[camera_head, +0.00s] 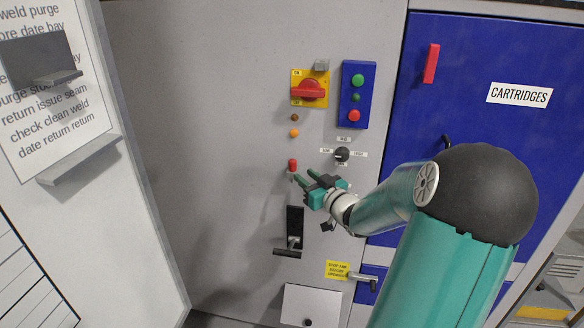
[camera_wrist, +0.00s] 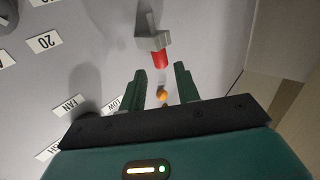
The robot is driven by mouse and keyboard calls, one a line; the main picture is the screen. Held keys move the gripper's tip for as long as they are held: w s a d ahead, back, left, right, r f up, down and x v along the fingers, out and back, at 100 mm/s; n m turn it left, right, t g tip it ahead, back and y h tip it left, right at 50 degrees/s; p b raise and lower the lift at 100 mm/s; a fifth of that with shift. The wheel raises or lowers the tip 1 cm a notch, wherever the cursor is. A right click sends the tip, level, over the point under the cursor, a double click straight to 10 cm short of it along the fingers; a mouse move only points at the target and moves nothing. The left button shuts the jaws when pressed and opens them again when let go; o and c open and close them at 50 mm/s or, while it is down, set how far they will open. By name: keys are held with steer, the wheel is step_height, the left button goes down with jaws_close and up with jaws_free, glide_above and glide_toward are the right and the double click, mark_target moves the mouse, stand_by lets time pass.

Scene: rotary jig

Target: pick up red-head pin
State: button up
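The red-head pin (camera_head: 292,163) shows as a short red cylinder over a grey holder on the cabinet front. In the wrist view its red head (camera_wrist: 160,60) sticks out of a grey bracket (camera_wrist: 153,40). My gripper (camera_head: 304,175) is just right of and slightly below the pin in the head view. In the wrist view my gripper (camera_wrist: 160,67) has its two green fingers apart. The red head lies just beyond the fingertips, roughly centred between them. Nothing is held. I cannot tell the exact gap in depth.
An orange lamp (camera_head: 294,133) and a black selector knob (camera_head: 342,154) are close by. Above are a red rotary switch (camera_head: 309,90) and a blue button box (camera_head: 356,95). A black lever slot (camera_head: 294,222) is below. Open panel lies left of the pin.

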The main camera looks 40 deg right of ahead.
mark_target(295, 167)
steer(key=w, duration=0.5)
steer(key=shift+w+d, duration=0.15)
steer(key=shift+d, duration=0.25)
jaws_close()
